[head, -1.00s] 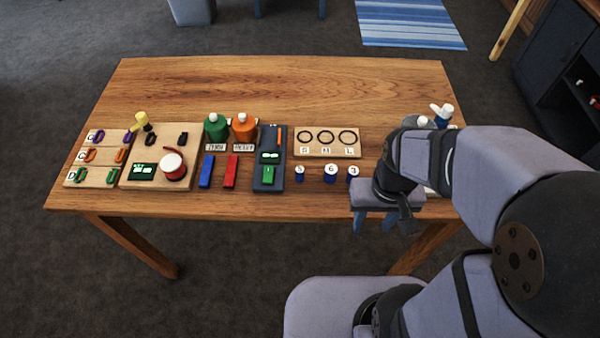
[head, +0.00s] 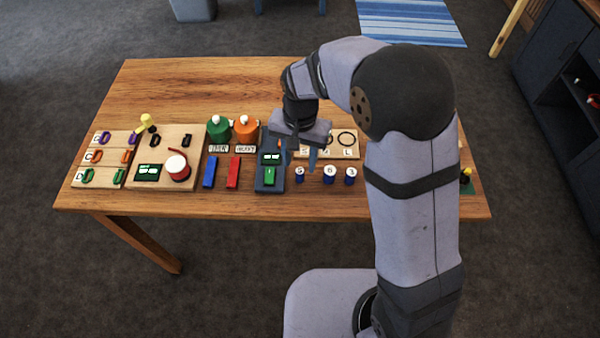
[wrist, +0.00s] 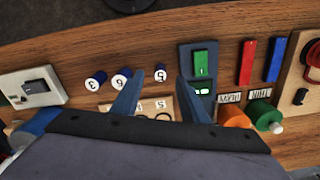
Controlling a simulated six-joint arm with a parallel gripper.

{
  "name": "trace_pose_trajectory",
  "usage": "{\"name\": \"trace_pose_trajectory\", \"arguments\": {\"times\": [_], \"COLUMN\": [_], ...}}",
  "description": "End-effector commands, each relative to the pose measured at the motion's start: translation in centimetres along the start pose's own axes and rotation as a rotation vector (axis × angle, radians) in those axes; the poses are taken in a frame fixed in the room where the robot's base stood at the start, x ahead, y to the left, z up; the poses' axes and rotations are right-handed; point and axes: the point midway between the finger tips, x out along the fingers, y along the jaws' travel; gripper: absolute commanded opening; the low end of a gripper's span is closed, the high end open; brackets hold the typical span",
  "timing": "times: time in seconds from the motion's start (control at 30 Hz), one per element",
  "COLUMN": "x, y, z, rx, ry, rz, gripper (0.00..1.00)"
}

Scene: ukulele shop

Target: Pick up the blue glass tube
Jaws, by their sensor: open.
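Three short blue tubes with white numbered ends stand in a row near the table's front edge: the left tube (head: 299,176), the middle tube (head: 329,176) and the right tube (head: 350,177). In the wrist view, the tube marked 5 (wrist: 160,75) shows between the fingers of my gripper, with the other two, (wrist: 121,79) and (wrist: 96,81), to its left. I cannot tell which one is glass. My gripper (head: 298,160) is open and empty, pointing down above and slightly behind the left tube, apart from it.
A dark blue stand with a green block (head: 269,176) is close on the left. A wooden board with black rings (head: 347,139) lies behind the tubes. Blue (head: 210,172) and red (head: 233,172) bars lie further left. The back of the table is clear.

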Motion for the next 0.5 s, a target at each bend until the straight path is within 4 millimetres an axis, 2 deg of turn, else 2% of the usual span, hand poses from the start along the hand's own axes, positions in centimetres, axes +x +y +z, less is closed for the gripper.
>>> {"name": "trace_pose_trajectory", "arguments": {"times": [0.07, 0.2, 0.33, 0.5], "x": [-0.58, -0.6, -0.61, -0.6], "y": [-0.44, -0.17, -0.07, -0.05], "z": [-0.57, -0.26, -0.15, -0.14], "rx": [0.148, 0.369, 0.499, 0.564], "ry": [0.008, -0.003, -0.006, -0.006], "rz": [-0.008, 0.003, 0.008, 0.008], "gripper": [0.4, 0.4, 0.4, 0.4]}}
